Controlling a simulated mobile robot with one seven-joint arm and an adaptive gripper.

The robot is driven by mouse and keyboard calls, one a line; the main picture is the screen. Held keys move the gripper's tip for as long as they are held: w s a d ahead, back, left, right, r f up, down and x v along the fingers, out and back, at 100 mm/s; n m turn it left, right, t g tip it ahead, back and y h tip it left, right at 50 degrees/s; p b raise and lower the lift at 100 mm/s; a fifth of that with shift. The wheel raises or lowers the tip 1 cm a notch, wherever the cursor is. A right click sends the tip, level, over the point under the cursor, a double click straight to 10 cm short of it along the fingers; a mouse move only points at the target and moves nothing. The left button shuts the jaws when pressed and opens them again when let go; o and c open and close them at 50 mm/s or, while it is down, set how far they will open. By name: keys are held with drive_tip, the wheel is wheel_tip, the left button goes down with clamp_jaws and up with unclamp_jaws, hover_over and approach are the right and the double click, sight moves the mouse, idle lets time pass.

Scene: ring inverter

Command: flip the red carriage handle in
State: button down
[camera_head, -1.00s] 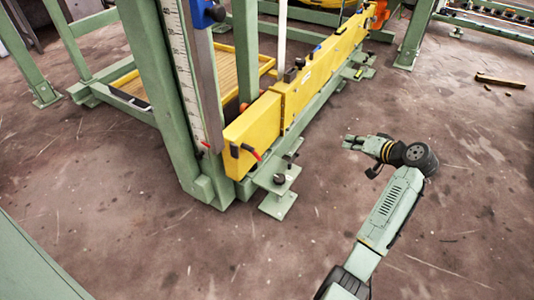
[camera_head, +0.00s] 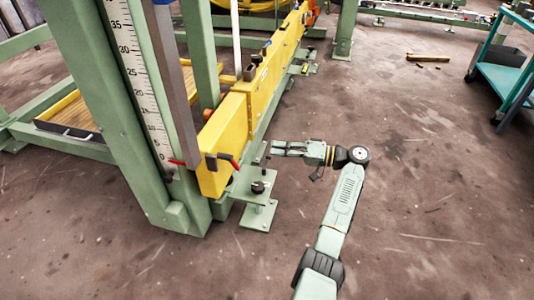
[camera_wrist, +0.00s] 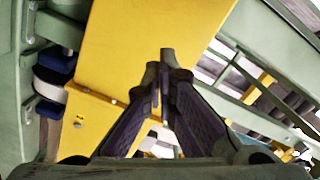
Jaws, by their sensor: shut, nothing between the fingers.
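A small red handle (camera_head: 229,160) sits at the near end of the long yellow beam (camera_head: 224,135), beside a black knob. A second small red piece (camera_head: 177,162) shows at the foot of the scale; I cannot tell from its shape what it is. My gripper (camera_head: 274,148) is to the right of the beam's near end, apart from the red handle, pointing left towards the beam. In the wrist view my gripper (camera_wrist: 163,75) is shut and empty, with yellow beam (camera_wrist: 125,45) behind its fingers. I cannot make out the red handle in the wrist view.
A green post with a white scale (camera_head: 133,70) stands left of the beam. A green foot bracket (camera_head: 258,214) juts out below the beam's near end. A teal cart (camera_head: 505,75) stands at the far right. The floor right of my arm is largely clear.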

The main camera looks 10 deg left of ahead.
drive_tip(key=s+a+f, duration=0.2)
drive_tip(key=s+a, duration=0.1)
drive_tip(key=a, duration=0.6)
drive_tip(key=shift+s, duration=0.3)
drive_tip(key=shift+s+a, duration=0.1)
drive_tip(key=shift+a, duration=0.1)
drive_tip(key=shift+d+f, duration=0.1)
drive_tip(key=shift+d, duration=0.05)
